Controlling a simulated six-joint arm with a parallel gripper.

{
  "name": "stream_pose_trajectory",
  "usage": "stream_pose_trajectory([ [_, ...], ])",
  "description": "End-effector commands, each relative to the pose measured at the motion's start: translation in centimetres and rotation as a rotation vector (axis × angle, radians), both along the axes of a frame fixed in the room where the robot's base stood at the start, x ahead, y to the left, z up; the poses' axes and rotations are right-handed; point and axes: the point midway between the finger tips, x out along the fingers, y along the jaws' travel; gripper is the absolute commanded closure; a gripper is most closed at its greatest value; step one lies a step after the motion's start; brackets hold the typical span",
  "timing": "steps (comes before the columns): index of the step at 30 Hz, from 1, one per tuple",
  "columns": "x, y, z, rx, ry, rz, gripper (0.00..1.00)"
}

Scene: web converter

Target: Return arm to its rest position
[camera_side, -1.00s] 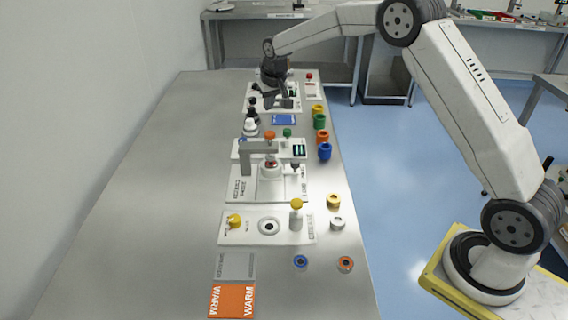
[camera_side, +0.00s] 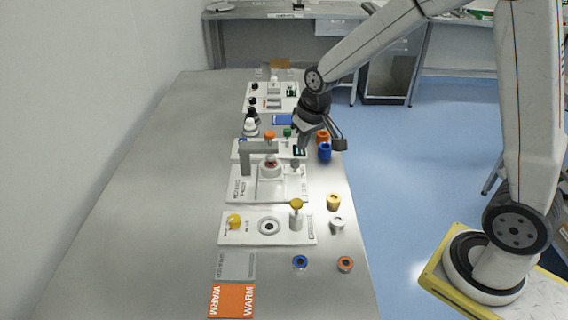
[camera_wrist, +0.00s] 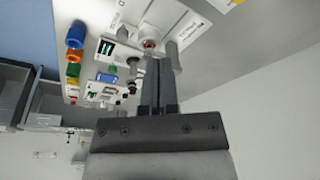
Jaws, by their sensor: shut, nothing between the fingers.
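My gripper (camera_side: 319,146) hangs above the right edge of the steel table (camera_side: 150,190), level with the blue ring (camera_side: 325,152) in the side view and partly in front of the orange ring (camera_side: 322,136). Its fingers also show in the wrist view (camera_wrist: 159,65), closed together with nothing between them. The arm is bent, raised over the floor to the right of the table.
White station plates run down the table, including the press station (camera_side: 268,183) with a grey bracket and the nearer plate with yellow knobs (camera_side: 268,238). An orange WARM tile (camera_side: 231,301) lies at the front. The table's left half is bare.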

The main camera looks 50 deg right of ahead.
Motion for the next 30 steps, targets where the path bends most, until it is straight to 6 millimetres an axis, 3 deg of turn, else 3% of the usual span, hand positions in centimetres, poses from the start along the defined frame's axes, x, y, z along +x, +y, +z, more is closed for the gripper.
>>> stream_pose_trajectory([
  [9,-9.1,1.7,-1.4,0.000,0.016,0.062,1.00],
  [15,-13.2,2.2,-2.3,0.000,0.022,0.086,1.00],
  [21,-14.8,2.3,-2.7,0.000,0.026,0.097,1.00],
  [30,-14.8,2.3,-2.7,0.000,0.026,0.097,1.00],
])
